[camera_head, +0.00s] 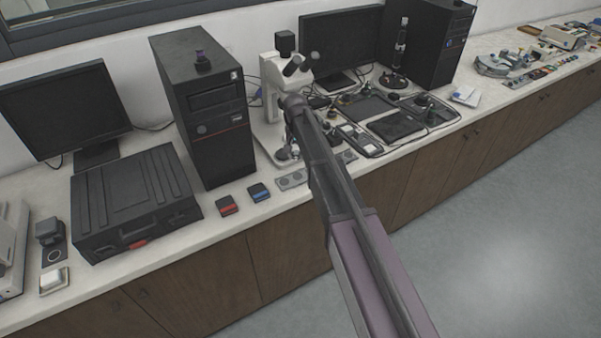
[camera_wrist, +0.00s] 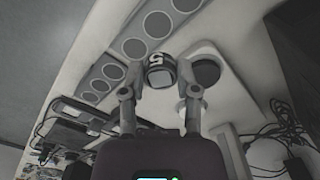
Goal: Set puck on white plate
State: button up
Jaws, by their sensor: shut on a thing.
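In the wrist view, my gripper (camera_wrist: 161,72) is shut on a small dark puck (camera_wrist: 159,62) with a pale face and a "5" on its side. The puck is between the two fingertips. A white plate (camera_wrist: 222,98) with a round black disc lies just to the right of it; it looks like the microscope's base. I cannot tell whether the puck is above the plate or touching it. In the head view, the white microscope (camera_head: 272,72) stands behind my arm, its white base (camera_head: 268,140) partly covered; the puck cannot be made out there.
Grey strips with round marks (camera_head: 292,179) lie at the bench's front edge. Left are a red block (camera_head: 227,206), a blue block (camera_head: 259,192), a black computer tower (camera_head: 205,105) and a black case (camera_head: 130,200). Cables and trays (camera_head: 397,125) crowd the right.

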jog(key=shift+w+d, duration=0.15)
jog(key=shift+d, duration=0.05)
jog(key=s+f+n+b, duration=0.2)
jog(key=s+n, duration=0.1)
jog(key=s, duration=0.5)
jog(key=s+d+f+n+b, duration=0.1)
jog(key=s+f+n+b, duration=0.1)
jog(key=s, duration=0.6)
jog(key=shift+n, duration=0.6)
jog(key=shift+w+f, duration=0.1)
jog(key=shift+w, duration=0.05)
jog(key=b, duration=0.2)
send_over(297, 179)
jog(key=shift+f, duration=0.7)
jog(key=shift+w, duration=0.1)
